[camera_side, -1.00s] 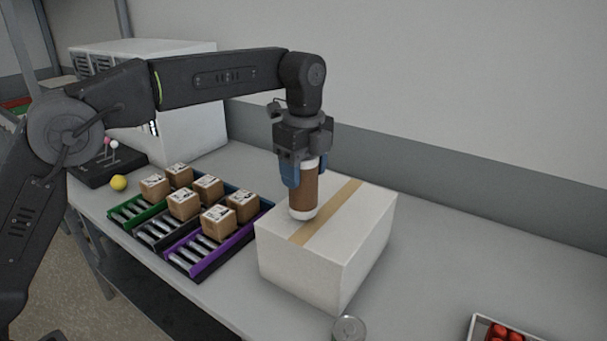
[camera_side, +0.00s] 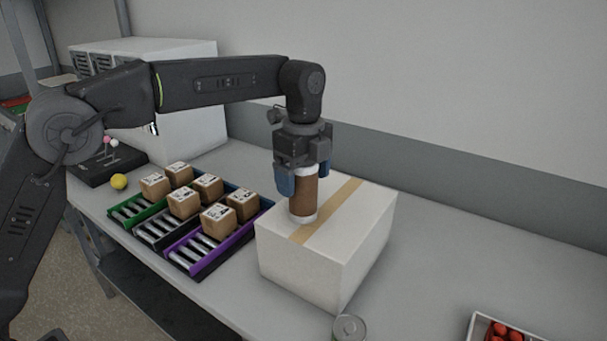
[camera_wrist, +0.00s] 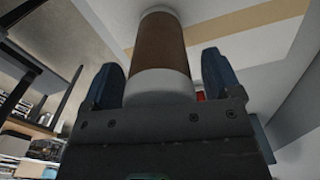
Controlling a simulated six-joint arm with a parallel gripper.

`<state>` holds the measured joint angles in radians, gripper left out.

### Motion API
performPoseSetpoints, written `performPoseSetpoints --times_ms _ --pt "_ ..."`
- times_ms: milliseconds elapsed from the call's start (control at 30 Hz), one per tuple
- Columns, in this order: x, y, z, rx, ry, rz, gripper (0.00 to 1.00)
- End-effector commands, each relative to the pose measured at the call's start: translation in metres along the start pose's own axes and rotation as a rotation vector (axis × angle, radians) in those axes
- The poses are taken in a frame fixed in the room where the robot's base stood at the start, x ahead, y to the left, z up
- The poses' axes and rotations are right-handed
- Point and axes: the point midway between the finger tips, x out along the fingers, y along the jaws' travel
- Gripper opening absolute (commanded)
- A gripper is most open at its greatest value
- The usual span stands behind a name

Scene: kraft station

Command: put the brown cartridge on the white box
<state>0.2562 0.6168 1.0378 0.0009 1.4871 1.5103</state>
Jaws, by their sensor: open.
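My gripper (camera_side: 300,184) is open around the upper part of the cartridge, pointing down. The cartridge's top end is partly hidden by the gripper in the side view. The white box top also shows in the wrist view (camera_wrist: 240,45).
Left of the box are roller trays with green, dark and purple (camera_side: 225,254) sides, holding several small cardboard boxes. A can (camera_side: 349,328) stands near the front edge. A white bin of red items (camera_side: 475,325) is at lower right. The table right of the box is clear.

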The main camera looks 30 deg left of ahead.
Motion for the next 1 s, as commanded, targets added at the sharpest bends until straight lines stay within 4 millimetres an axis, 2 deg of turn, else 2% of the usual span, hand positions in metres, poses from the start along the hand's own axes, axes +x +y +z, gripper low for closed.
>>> performPoseSetpoints --times_ms 167,500,700,1000 --pt "-0.012 -0.001 0.0 0.0 0.0 -0.003 0.84" --pt "-0.063 -0.001 0.0 0.0 0.0 -0.003 0.84" --pt "-0.076 0.0 0.0 0.0 0.0 -0.001 0.84" --pt "-0.082 0.003 0.002 -0.024 0.0 -0.006 0.84"
